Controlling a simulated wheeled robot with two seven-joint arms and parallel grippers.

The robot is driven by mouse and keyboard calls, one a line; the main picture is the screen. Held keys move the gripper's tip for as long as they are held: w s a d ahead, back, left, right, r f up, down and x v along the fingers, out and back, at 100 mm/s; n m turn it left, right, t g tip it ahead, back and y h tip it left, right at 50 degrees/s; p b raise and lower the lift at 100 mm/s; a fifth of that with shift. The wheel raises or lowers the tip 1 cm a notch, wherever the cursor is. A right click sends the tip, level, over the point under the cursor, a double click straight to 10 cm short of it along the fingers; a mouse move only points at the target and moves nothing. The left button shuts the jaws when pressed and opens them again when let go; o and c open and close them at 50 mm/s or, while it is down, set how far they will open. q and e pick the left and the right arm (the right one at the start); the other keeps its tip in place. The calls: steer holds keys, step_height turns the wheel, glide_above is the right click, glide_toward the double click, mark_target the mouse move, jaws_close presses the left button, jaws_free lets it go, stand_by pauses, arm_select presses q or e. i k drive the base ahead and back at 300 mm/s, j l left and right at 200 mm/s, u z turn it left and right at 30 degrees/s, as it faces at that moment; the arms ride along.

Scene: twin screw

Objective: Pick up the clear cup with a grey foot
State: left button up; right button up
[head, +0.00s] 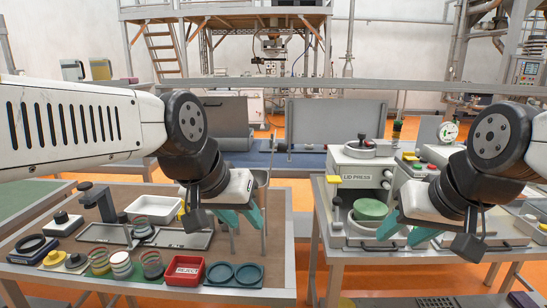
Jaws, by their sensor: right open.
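At this size I cannot tell for sure which has the grey foot. My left gripper (244,226) hangs over the right part of the left table, to the right of the cups, its teal fingers apart and empty. My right gripper (399,239) is open and empty in front of the lid press, beside a green disc (370,209).
A white tray (154,208) and a dark stand (98,203) are behind. The lid press (356,160) stands on the right table. A gap separates the tables.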

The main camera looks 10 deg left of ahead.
mark_target(120, 261)
steer(key=l+u, duration=0.25)
steer(key=u, duration=0.15)
steer(key=l+u, duration=0.35)
steer(key=u, duration=1.25)
